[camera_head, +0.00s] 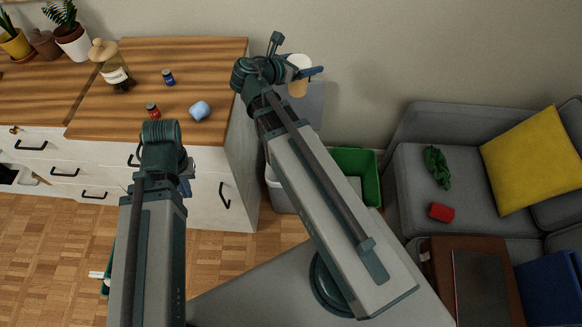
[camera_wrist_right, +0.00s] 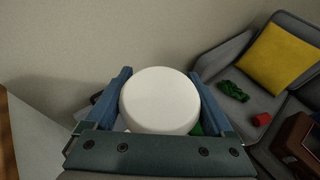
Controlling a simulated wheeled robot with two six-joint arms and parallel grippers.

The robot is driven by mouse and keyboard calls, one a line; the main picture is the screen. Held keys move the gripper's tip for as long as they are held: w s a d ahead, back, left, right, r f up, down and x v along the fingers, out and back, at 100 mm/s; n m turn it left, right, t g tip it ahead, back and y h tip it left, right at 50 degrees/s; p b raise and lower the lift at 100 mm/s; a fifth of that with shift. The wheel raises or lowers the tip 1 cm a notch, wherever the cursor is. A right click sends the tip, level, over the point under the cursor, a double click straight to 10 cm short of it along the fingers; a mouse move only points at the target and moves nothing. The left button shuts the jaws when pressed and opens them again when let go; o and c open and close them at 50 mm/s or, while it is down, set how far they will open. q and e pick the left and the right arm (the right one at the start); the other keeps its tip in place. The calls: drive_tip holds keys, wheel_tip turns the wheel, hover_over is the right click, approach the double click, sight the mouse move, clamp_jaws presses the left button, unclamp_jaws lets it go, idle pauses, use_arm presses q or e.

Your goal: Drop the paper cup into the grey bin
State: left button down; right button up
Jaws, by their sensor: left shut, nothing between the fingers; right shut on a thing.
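The paper cup (camera_head: 299,75), with a white lid and a tan body, is held up in the head view beside the wooden counter's right end. My right gripper (camera_head: 298,72) is shut on it. In the right wrist view the cup's round white lid (camera_wrist_right: 160,100) lies between the two blue fingers. The grey bin (camera_head: 279,190) stands on the floor against the cabinet's side, mostly hidden behind my right arm. The cup is above the bin area; I cannot tell if it is directly over the opening. My left gripper (camera_head: 186,178) is shut and empty in front of the cabinet.
A green bin (camera_head: 369,163) stands right of the grey one. A grey sofa (camera_head: 415,165) with a yellow cushion (camera_head: 535,160) is at the right.

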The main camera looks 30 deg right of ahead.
wheel_tip(320, 180, down, 37)
drive_tip(key=w+d+m+g+b, duration=0.1)
drive_tip(key=w+d+b, duration=0.1)
drive_tip(key=b, duration=3.3)
drive_tip(key=shift+w+d+f, duration=0.2)
drive_tip(key=shift+w, duration=0.2)
wheel_tip(320, 180, down, 6)
drive_tip(key=b, duration=0.6)
drive_tip(key=shift+r, duration=0.1)
drive_tip(key=o, duration=1)
drive_tip(key=shift+r, duration=0.1)
